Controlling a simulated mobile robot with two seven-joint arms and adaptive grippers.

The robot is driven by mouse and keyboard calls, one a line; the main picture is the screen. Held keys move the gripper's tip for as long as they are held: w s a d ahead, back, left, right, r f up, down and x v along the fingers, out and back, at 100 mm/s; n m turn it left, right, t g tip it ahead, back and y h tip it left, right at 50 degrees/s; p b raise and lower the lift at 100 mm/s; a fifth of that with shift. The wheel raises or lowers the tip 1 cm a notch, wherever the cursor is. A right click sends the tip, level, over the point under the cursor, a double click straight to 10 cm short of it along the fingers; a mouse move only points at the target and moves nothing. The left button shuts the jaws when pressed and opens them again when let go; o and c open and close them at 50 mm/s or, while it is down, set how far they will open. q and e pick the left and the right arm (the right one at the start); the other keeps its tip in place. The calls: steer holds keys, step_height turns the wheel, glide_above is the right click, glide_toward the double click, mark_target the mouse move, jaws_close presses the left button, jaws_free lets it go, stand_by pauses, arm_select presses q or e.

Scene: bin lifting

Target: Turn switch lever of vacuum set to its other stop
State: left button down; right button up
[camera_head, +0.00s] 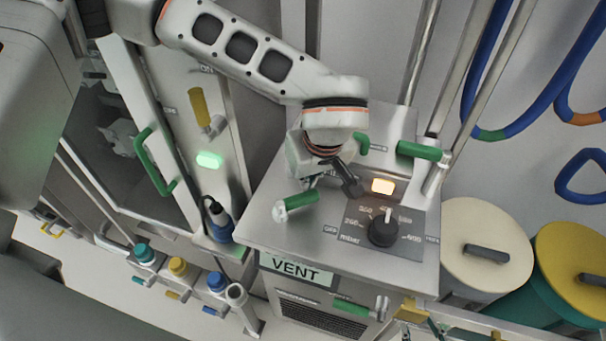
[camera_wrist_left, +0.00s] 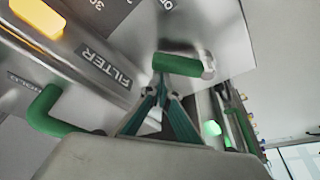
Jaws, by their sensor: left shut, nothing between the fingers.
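A black rotary switch (camera_head: 383,234) with a pale pointer sits on a grey panel with an mbar scale, on top of the steel cabinet (camera_head: 300,241). Its pointer is towards the back of the panel. No vacuum set label is readable. A green lever (camera_head: 301,200) with a metal end lies left of that panel; it also shows in the left wrist view (camera_wrist_left: 176,62). My left gripper (camera_head: 312,182) is shut and empty, its fingertips (camera_wrist_left: 176,82) close behind this green lever. I cannot tell whether they touch. My right gripper is not in view.
An amber lamp (camera_head: 382,186) glows behind the switch. Another green lever (camera_head: 419,150) and a green handle (camera_head: 362,143) are at the back. A FILTER label (camera_wrist_left: 109,72) shows in the wrist view. Drums with lids (camera_head: 487,245) stand to the right.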

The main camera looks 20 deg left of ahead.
arm_select(q)
steer(key=s+m, duration=0.1)
steer(key=m, duration=0.1)
steer(key=d+m+h, duration=0.1)
steer(key=shift+s+d+m+t, duration=0.3)
steer(key=shift+s+m, duration=0.1)
steer(key=m, duration=0.1)
steer(key=s+m+h+b, duration=0.1)
steer(key=shift+s+d+f+m, duration=0.1)
steer(key=shift+s+d+m, duration=0.2)
steer(key=shift+d+m, duration=0.1)
steer(key=shift+s+d, duration=0.1)
steer(key=shift+s, duration=0.35)
steer(key=shift+s+r, duration=0.1)
steer(key=shift+r, duration=0.45)
steer(key=v, duration=1.1)
